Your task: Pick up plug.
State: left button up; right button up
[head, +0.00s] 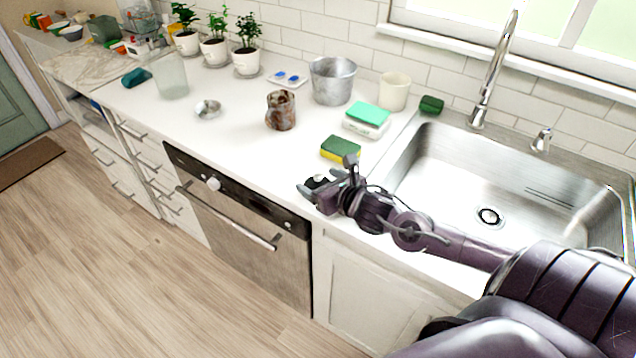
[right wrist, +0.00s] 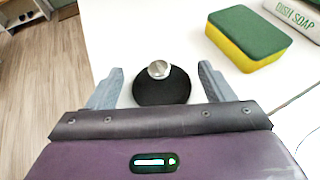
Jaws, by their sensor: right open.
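The plug (right wrist: 162,88) is a black disc with a round metal knob on top. It lies flat on the white counter near the front edge. My right gripper (right wrist: 161,70) is open, with one finger on each side of the plug, and the plug shows between them with gaps on both sides. In the head view my right gripper (head: 317,184) is low over the counter left of the sink, and it partly hides the plug there. My left gripper is not in view.
A yellow-green sponge (head: 340,149) lies just behind the gripper. A teal-topped white box (head: 367,119), rusty can (head: 281,111), metal bucket (head: 333,82) and white cup (head: 394,92) stand farther back. The sink (head: 460,190) is to the right. Counter to the left is mostly clear.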

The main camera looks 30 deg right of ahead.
jog(key=shift+x, duration=0.85)
jog(key=shift+s, duration=0.1)
